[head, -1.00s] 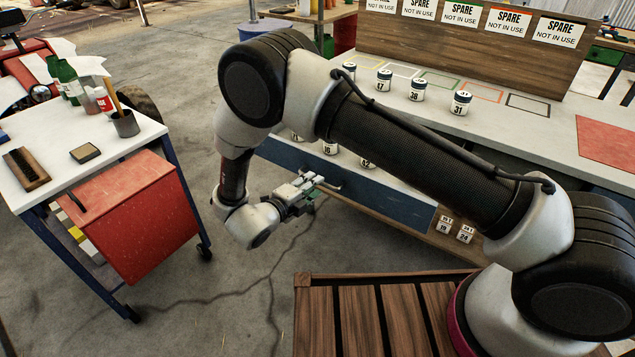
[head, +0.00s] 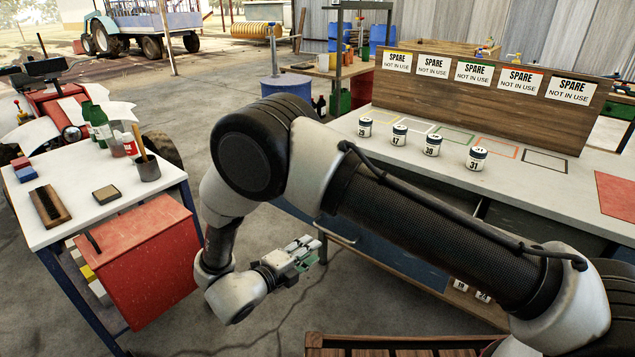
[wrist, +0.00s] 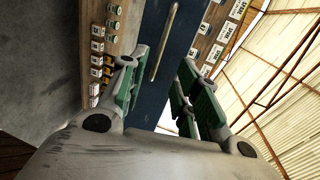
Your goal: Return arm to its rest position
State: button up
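My arm reaches across the head view from the lower right, bends at a high elbow and comes down in front of the bench. My gripper (head: 305,250) hangs in the air between the red-drawer cart and the bench front. In the wrist view my gripper (wrist: 162,75) shows green-padded fingers spread apart, with nothing between them. Beyond the fingers is a dark blue panel (wrist: 160,85) with a long metal handle (wrist: 163,42). The fingers appear clear of it. My forearm hides part of the bench front.
The bench (head: 540,185) carries several numbered jars (head: 432,145) and coloured outlines before a board of SPARE signs (head: 515,80). More jars stand on a lower shelf (head: 462,303). The cart (head: 80,215) at left holds bottles, a brush and a cup. Open floor lies between.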

jog(key=a+f+n+g+y, duration=0.2)
jog(key=a+f+n+y, duration=0.5)
jog(key=f+n, duration=0.25)
jog(key=s+a+r+n+g+y, duration=0.1)
jog(key=s+a+n+g+y, duration=0.1)
jog(key=a+n+g+y, duration=0.3)
jog(key=s+d+r+n+g, duration=0.3)
jog(key=d+r+n, duration=0.4)
jog(key=d+r, duration=0.45)
jog(key=s+d+r+n+g, duration=0.25)
jog(key=d+r+n, duration=0.45)
jog(key=d+r, duration=0.45)
jog(key=s+d+r+m+t+h, duration=0.1)
jog(key=s+d+r, duration=0.2)
jog(key=d+r, duration=0.3)
jog(key=s+d+r+m+t+h, duration=0.1)
jog(key=s+d+r, duration=0.3)
jog(key=d, duration=1)
jog(key=s+d+r+m+t, duration=0.1)
jog(key=s+d+r, duration=0.3)
jog(key=d+r, duration=0.6)
jog(key=shift+d+t+h, duration=0.35)
jog(key=shift+t+h, duration=0.05)
jog(key=shift+t, duration=0.25)
